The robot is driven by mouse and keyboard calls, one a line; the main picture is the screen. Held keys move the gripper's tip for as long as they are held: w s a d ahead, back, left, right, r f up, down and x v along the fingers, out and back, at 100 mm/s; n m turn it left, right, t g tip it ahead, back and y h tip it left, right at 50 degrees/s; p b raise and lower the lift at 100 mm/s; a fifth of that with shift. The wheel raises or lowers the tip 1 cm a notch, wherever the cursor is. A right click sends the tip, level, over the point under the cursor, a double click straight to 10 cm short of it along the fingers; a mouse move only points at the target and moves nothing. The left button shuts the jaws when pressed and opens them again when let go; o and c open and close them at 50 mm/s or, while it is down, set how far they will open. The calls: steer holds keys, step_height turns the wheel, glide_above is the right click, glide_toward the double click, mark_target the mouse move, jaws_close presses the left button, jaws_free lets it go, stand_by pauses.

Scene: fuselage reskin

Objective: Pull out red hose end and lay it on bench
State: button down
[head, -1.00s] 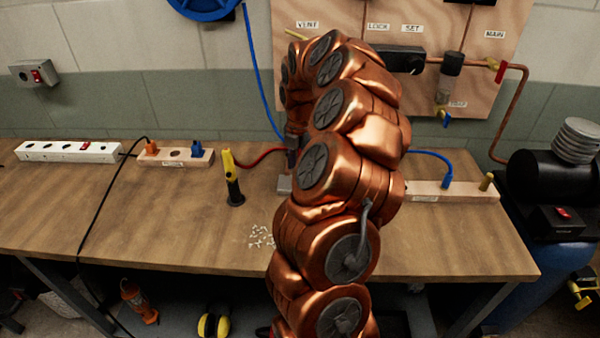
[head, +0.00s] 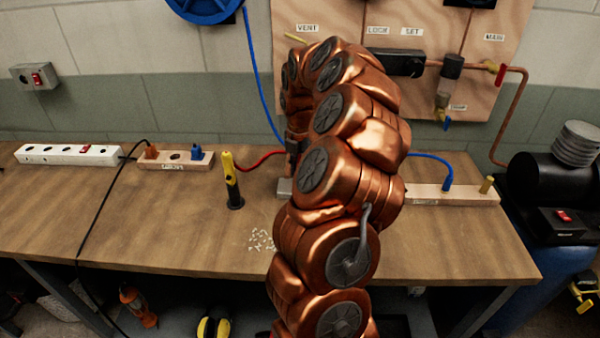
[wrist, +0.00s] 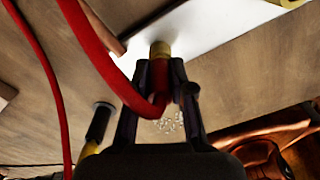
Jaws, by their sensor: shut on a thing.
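The red hose (head: 262,160) runs from near the yellow-and-black tool (head: 232,182) to behind my arm in the head view. In the wrist view, my gripper (wrist: 161,84) is shut on the red hose end (wrist: 160,98), with a brass tip (wrist: 160,50) beyond the fingers. The hose bends away from the grip to the upper left. The brass tip lies against a bright white surface (wrist: 205,22); I cannot tell whether it is seated in anything. In the head view my arm hides the gripper's fingers and the hose end. The wooden bench (head: 150,225) lies below.
A wooden socket strip (head: 176,162) and a white power strip (head: 68,153) stand at the back left of the bench. Small white bits (head: 262,240) lie near my arm. A wooden block with a blue hose (head: 455,193) is at right.

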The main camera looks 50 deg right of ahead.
steer(key=shift+r+p, duration=0.7)
steer(key=shift+r, duration=0.75)
steer(key=shift+r+p, duration=0.65)
steer(key=shift+r, duration=0.7)
